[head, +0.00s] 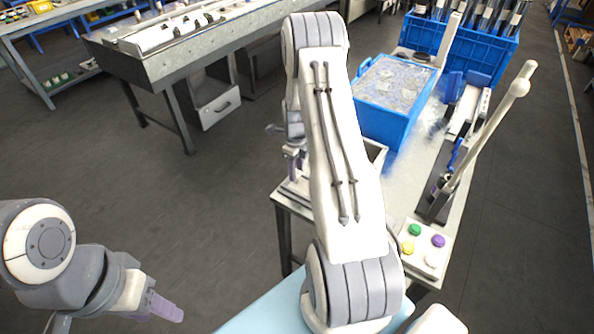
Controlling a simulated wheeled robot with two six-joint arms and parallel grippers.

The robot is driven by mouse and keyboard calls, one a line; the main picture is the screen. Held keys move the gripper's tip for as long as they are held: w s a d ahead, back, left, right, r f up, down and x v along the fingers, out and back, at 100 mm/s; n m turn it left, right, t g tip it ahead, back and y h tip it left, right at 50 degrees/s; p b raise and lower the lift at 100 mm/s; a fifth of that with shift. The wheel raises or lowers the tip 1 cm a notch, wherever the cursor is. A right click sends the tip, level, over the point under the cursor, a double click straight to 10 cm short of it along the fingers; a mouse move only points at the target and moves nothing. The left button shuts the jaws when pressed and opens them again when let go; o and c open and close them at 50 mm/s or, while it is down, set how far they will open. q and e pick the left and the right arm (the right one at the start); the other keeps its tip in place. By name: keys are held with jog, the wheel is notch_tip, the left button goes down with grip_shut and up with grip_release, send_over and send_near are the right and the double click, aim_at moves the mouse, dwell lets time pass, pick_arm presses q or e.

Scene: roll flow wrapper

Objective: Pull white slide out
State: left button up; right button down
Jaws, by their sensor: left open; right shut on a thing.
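My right arm reaches across the middle of the head view and hides part of the bench. My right gripper (292,170), with purple fingers, points down at the bench's left edge. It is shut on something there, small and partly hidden. A pale, tray-like part, which looks like the white slide (300,188), sticks out from the bench's left side right below the fingers. The arm covers its right part, so I cannot tell how far it is out. My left gripper (163,308) is open and empty, low at the left over the floor.
A blue box (385,121) of clear wrap-like pieces stands on the bench behind my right arm. A blue crate of bottles (452,42) is further back. A button panel (423,243) and a pale lever (490,125) are at the right. The floor at left is clear.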

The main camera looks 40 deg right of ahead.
jog(key=shift+w+r, duration=0.1)
jog(key=shift+w, duration=0.2)
jog(key=shift+c, duration=2.4)
grip_release()
jog(key=shift+w, duration=0.1)
notch_tip(320, 180, up, 10)
jog(key=shift+r+b, duration=0.15)
jog(key=shift+b, duration=0.3)
